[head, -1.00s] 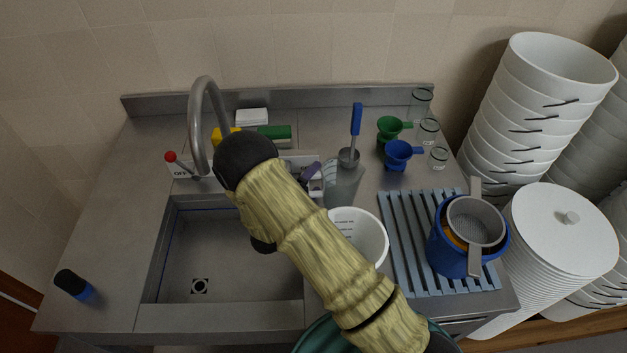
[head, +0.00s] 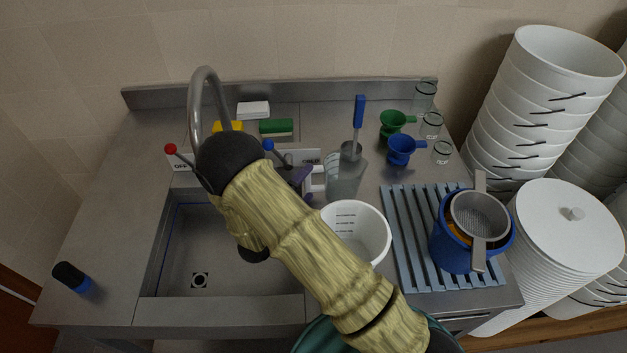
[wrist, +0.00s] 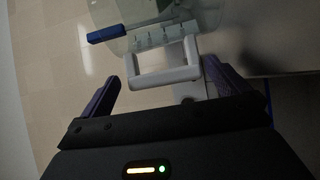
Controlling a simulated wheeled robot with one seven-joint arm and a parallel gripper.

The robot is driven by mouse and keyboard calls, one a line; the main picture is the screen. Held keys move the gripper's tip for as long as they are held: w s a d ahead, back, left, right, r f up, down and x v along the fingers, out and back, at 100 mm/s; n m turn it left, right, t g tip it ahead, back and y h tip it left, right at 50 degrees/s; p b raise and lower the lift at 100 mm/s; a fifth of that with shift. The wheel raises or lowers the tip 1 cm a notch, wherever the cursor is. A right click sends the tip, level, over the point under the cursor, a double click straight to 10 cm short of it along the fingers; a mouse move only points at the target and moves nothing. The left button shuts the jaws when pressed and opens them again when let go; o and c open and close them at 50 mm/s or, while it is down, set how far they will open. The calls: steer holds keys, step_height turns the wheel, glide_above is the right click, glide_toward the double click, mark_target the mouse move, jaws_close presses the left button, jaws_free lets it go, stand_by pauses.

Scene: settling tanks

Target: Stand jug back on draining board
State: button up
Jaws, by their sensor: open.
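A clear jug (head: 345,180) with a white handle (wrist: 160,75) stands on the steel counter behind the sink's right corner. My gripper (wrist: 163,92) is open, with its purple fingers on either side of the handle in the wrist view; I cannot tell whether they touch it. In the head view the gripper (head: 303,178) is partly hidden by my arm, just left of the jug. A slatted blue-grey draining rack (head: 400,245) lies on the counter to the right. A blue-handled brush (head: 359,112) rises at the jug, seemingly from a steel cup behind it.
A white graduated bucket (head: 358,228) stands between jug and rack. A blue bucket with a strainer (head: 455,240) occupies the rack's right side; its left slats are bare. Funnels (head: 403,148) and glasses (head: 441,152) stand behind. The tap (head: 195,105) rises left of my arm.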

steer(key=b+v, duration=0.1)
steer(key=v, duration=0.6)
steer(key=shift+b, duration=0.3)
steer(key=shift+s+a, duration=0.1)
